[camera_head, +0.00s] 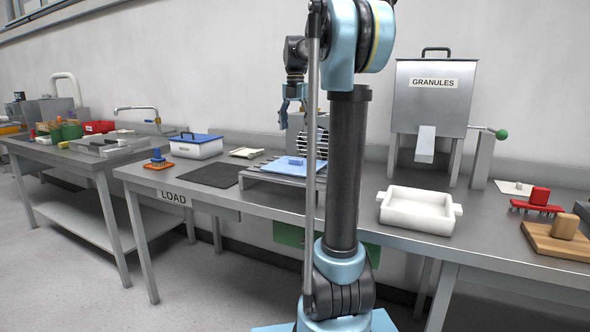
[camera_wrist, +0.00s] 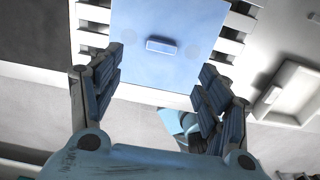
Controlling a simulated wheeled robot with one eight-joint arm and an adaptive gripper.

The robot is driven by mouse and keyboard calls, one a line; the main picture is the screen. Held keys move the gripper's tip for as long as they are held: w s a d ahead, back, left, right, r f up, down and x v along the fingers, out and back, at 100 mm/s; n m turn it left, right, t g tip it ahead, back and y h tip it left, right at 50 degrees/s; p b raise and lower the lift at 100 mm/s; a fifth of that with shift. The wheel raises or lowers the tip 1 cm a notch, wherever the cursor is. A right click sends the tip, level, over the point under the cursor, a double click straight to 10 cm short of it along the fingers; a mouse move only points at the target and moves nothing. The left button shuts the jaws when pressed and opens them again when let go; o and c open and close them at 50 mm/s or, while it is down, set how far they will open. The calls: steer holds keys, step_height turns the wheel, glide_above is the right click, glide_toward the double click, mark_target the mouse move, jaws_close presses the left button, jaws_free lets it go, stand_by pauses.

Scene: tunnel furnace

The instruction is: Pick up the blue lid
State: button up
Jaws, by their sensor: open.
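A flat light-blue square plate (camera_head: 285,168) with a small raised blue block on it lies on the slatted metal rack beside the dark mat. In the wrist view this plate (camera_wrist: 135,65) fills the top middle, its block near the centre. A second blue lid (camera_head: 196,137) with a dark handle sits on a white box at the left. My gripper (camera_head: 292,118) hangs above the rack, pointing down. In the wrist view my gripper (camera_wrist: 160,88) is open and empty, its fingers apart on either side of the plate's near part. My column hides part of the rack.
A black mat (camera_head: 213,173) lies left of the rack (camera_head: 262,176). A white tray (camera_head: 420,211) stands to the right, before the granules hopper (camera_head: 433,97). A red-handled brush (camera_head: 537,201) and a wooden block (camera_head: 558,238) lie at the far right.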

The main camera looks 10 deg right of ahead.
glide_above(296, 163)
steer(key=w, duration=0.2)
step_height(296, 163, down, 7)
steer(key=shift+s+r, duration=0.1)
steer(key=shift+s+f, duration=0.15)
steer(key=shift+f, duration=1.2)
steer(key=shift+s+f, duration=0.15)
steer(key=shift+f, duration=1.2)
steer(key=c, duration=1.6)
